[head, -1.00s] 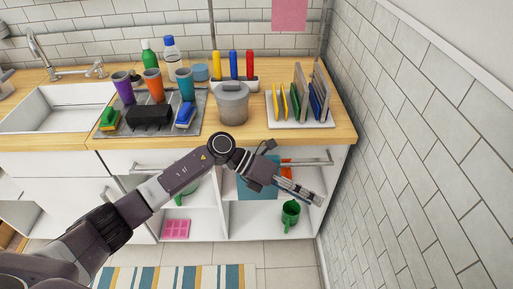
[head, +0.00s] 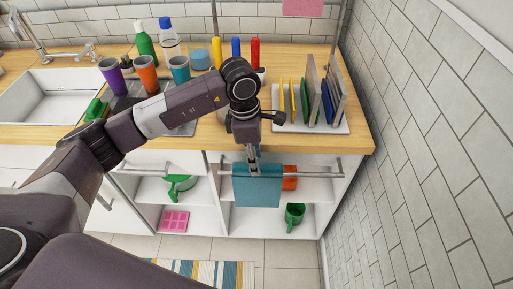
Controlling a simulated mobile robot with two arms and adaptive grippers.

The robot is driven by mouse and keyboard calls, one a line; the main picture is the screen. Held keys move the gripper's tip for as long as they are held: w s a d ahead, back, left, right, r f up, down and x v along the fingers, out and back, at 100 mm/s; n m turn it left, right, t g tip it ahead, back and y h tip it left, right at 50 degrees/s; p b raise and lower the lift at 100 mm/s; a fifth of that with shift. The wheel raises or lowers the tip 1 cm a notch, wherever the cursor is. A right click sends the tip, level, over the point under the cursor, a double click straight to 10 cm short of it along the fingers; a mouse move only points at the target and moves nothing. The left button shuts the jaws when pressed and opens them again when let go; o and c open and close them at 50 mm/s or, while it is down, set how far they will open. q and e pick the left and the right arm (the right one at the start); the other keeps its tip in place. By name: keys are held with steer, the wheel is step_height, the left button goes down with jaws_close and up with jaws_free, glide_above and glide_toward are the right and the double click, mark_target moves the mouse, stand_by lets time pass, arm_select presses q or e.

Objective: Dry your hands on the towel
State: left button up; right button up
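The blue-teal towel (head: 257,190) hangs over a metal rail on the front of the counter, in front of the open shelves. My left gripper (head: 253,163) points down at the towel's top edge by the rail. Its fingertips overlap the towel in the picture; I cannot tell whether they touch it. The fingers are small and seen edge-on, so I cannot tell whether they are open or shut. My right gripper is not in view.
The rail (head: 325,175) runs along the cabinet front. Above, the wooden counter (head: 340,143) carries a rack with boards (head: 313,90), cups and bottles. A tiled wall (head: 440,150) closes the right side.

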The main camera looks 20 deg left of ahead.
mark_target(259, 178)
arm_select(q)
steer(key=f, duration=0.3)
steer(key=f+p, duration=0.1)
steer(key=f, duration=0.1)
steer(key=shift+w+d+f, duration=0.15)
steer(key=shift+d, duration=0.15)
steer(key=f, duration=0.2)
steer(key=f+p, duration=0.1)
steer(key=f, duration=0.1)
steer(key=shift+w+d, duration=0.1)
steer(key=shift+d, duration=0.15)
steer(key=shift+f, duration=0.2)
steer(key=shift+c, duration=1)
steer(key=c, duration=0.7)
steer(key=shift+c, duration=0.2)
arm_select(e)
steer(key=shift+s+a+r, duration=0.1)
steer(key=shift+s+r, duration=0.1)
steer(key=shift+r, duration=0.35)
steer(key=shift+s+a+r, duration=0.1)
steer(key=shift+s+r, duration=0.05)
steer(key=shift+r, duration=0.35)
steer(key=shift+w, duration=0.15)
